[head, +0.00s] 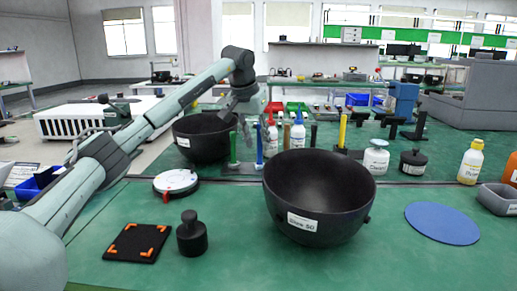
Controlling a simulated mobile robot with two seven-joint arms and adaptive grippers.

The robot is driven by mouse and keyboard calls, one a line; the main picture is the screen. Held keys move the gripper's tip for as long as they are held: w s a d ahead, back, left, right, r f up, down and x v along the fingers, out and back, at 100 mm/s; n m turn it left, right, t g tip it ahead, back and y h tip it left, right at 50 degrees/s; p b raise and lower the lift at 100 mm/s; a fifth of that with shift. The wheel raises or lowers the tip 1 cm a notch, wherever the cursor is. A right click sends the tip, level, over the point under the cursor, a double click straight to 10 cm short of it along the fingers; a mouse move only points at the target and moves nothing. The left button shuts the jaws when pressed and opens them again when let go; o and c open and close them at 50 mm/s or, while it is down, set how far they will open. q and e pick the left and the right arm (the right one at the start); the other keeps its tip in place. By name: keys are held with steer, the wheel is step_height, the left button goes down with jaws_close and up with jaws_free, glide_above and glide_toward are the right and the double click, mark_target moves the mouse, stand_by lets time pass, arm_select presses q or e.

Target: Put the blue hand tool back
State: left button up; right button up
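The blue hand tool (259,148) stands upright at the middle of the bench, beside a similar green tool (233,149). Both appear to stand on a low dark base (243,169). My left gripper (248,128) points down at the top of the blue tool, just behind the large black bowl. The fingers are small and dark here, so I cannot tell whether they touch the blue tool or whether they are open or shut. My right gripper is not in view.
A large black bowl (318,190) stands in front, with another dark bowl (204,139) behind left. A white round device (176,184), black mat (137,243), black weight (191,236) and blue disc (442,222) lie nearby. Bottles and a yellow tool (342,131) stand farther right.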

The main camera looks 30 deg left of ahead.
arm_select(q)
steer(key=v, duration=0.8)
steer(key=shift+r, duration=0.3)
